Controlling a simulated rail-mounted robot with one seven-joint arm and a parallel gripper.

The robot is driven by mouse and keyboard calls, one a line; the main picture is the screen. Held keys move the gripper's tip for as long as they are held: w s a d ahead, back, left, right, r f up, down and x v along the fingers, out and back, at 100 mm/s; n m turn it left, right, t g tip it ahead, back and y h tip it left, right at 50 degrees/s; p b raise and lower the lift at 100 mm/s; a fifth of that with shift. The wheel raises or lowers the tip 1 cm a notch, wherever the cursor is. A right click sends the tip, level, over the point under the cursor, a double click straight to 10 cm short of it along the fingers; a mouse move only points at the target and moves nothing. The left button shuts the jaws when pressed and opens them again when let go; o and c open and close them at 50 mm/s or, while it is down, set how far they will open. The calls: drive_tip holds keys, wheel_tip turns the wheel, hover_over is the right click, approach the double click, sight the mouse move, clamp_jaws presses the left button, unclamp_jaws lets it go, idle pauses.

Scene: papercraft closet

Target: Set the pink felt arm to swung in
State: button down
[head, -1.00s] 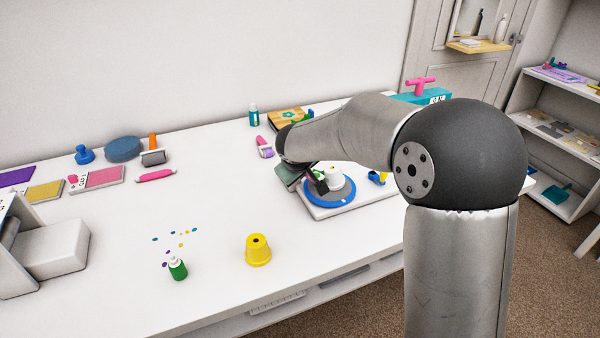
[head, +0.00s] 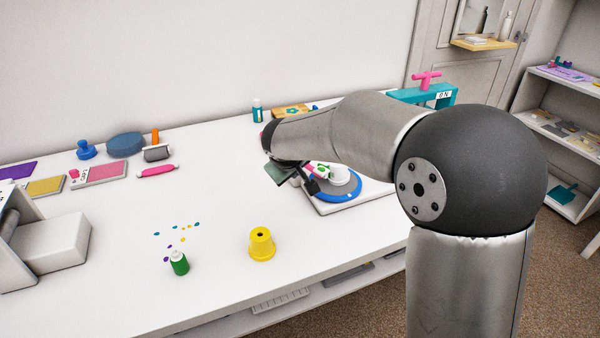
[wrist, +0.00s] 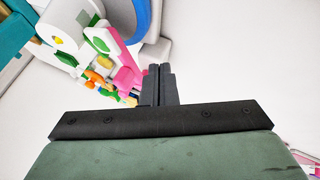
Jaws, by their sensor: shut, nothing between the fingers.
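The pink felt arm (wrist: 125,72) shows in the wrist view just left of my fingertips, beside a white piece with green ovals (wrist: 100,38). In the head view a small part of the pink arm (head: 312,167) shows beside the white drum (head: 340,174) above the blue disc (head: 352,195). My gripper (wrist: 160,72) is shut and empty, its fingers side by side. It also shows in the head view (head: 312,187), at the disc's left side. I cannot tell whether the fingers touch the pink arm. My forearm hides part of the device in the head view.
A teal frame with a pink handle (head: 426,80) stands behind my arm.

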drive_tip(key=p+v, duration=0.1)
drive_tip(key=v, duration=0.9)
drive_tip(key=shift+a, duration=0.2)
drive_tip(key=shift+f, duration=0.1)
